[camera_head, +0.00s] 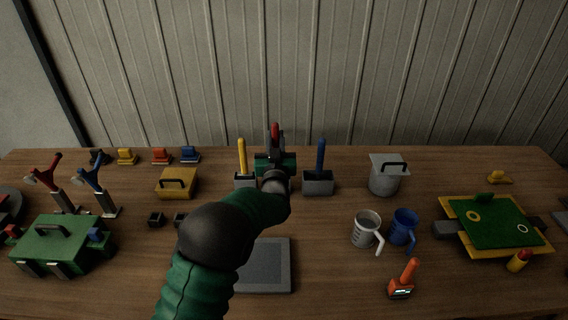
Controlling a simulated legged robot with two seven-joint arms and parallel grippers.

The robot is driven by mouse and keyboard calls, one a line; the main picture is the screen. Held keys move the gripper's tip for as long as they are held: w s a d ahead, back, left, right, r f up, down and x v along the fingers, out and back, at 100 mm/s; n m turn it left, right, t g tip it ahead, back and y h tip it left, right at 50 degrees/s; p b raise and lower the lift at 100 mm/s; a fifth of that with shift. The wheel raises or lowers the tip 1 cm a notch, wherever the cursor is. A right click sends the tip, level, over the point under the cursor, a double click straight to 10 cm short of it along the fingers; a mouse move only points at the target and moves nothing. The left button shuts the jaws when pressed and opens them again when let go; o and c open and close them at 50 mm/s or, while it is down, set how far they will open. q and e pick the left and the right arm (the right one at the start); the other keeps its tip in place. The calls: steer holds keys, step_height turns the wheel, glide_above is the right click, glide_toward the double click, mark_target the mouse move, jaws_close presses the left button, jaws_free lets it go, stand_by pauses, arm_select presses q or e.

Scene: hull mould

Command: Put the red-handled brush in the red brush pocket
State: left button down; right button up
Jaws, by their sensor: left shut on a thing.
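The red-handled brush shows only as a red handle tip (275,128) sticking up above my left gripper (276,148), which is shut on it. The gripper is at the back of the table, between a pocket with a yellow-handled brush (242,158) and a pocket with a blue-handled brush (320,158). The red brush pocket cannot be made out; my gripper and forearm cover the space between the other two pockets. The brush's lower end is hidden, so I cannot tell whether it is inside a pocket. My right gripper is not in view.
A grey flat plate (278,266) lies under my forearm. A yellow box (178,188) and a green box (62,246) are left.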

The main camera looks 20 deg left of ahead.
arm_select(q)
steer(key=f, duration=0.1)
steer(key=d+f, duration=0.1)
steer(key=f, duration=0.3)
steer(key=shift+w+d+b, duration=0.15)
steer(key=shift+d+b, duration=0.15)
steer(key=shift+d+r, duration=0.1)
steer(key=shift+d, duration=0.1)
steer(key=c, duration=1.7)
jaws_free()
steer(key=o, duration=0.4)
steer(key=shift+a, duration=0.65)
steer(key=shift+s+d, duration=0.25)
steer(key=shift+d, duration=0.05)
steer(key=v, duration=1.1)
steer(key=shift+s, duration=0.25)
steer(key=shift+d, duration=0.1)
